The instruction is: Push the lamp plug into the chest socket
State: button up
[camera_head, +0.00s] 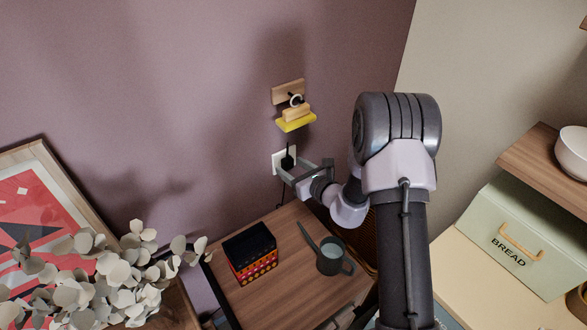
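A white wall socket plate (277,160) is on the mauve wall, low above the wooden chest top (290,285). A black plug (288,161) shows in front of the plate, and a dark cord hangs below it. My gripper (289,167) reaches in from the right, with its grey fingers at the plug, one on either side of it in the picture. I cannot tell whether the fingers touch the plug or are shut on it. The fit between plug and socket is too small to judge.
A wooden wall holder (287,92) with a yellow-edged brush (297,121) is above the socket. A dark patterned box (250,252) and a dark watering can (330,258) stand on the chest. Pale foliage (95,280) is at left, a bread box (515,235) at right.

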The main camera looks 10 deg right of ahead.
jog(key=p+v, duration=0.3)
jog(key=v, duration=1.4)
jog(key=shift+s, duration=0.2)
jog(key=shift+r, duration=0.15)
